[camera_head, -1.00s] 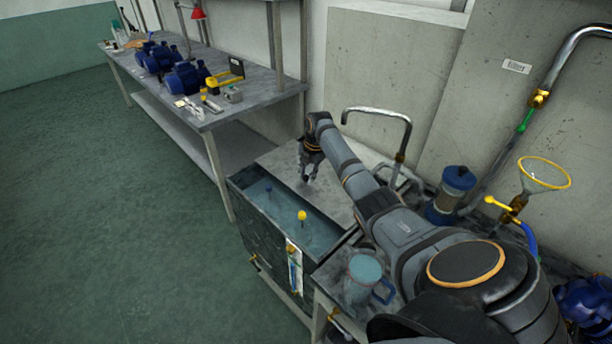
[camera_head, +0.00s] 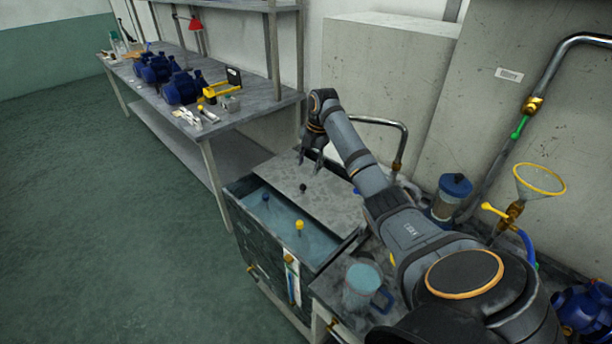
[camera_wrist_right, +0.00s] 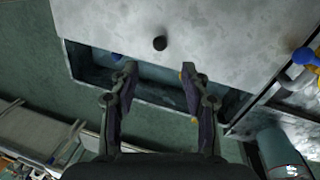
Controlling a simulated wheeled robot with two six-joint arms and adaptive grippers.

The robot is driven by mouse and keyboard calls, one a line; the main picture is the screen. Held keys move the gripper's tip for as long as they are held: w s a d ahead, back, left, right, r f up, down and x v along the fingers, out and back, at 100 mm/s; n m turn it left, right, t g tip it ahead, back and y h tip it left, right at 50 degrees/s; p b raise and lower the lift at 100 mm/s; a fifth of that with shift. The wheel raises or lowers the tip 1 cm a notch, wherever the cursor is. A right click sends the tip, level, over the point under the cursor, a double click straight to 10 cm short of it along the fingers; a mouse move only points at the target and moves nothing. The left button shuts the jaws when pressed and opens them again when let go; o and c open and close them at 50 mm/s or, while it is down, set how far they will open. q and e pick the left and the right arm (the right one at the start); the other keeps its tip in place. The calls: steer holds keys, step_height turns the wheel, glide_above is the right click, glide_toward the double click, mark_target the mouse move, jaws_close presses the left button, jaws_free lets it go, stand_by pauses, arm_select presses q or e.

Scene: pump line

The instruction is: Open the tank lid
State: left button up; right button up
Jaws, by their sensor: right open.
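The tank (camera_head: 262,234) stands low in the middle of the head view. Its flat grey lid (camera_head: 335,202) lies over the back part, and the front part is uncovered, showing water and a yellow float (camera_head: 299,225). A dark round knob (camera_head: 303,188) stands on the lid near its front edge; the wrist view also shows this knob (camera_wrist_right: 160,43) and the lid (camera_wrist_right: 225,35). My right gripper (camera_head: 309,167) is open and empty, above the lid and apart from the knob. In the wrist view its fingertips (camera_wrist_right: 159,70) are spread, with the knob beyond them. My left gripper is not in view.
A jug (camera_head: 361,282) stands on the bench right of the tank. A bent metal pipe (camera_head: 385,122) rises behind the lid. A blue-capped canister (camera_head: 454,195) and a yellow-rimmed funnel (camera_head: 540,180) are at the right. A workbench (camera_head: 245,112) with blue pumps stands behind left.

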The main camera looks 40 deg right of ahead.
steer(key=shift+s+r, duration=0.2)
steer(key=shift+r, duration=0.75)
steer(key=shift+r, duration=0.1)
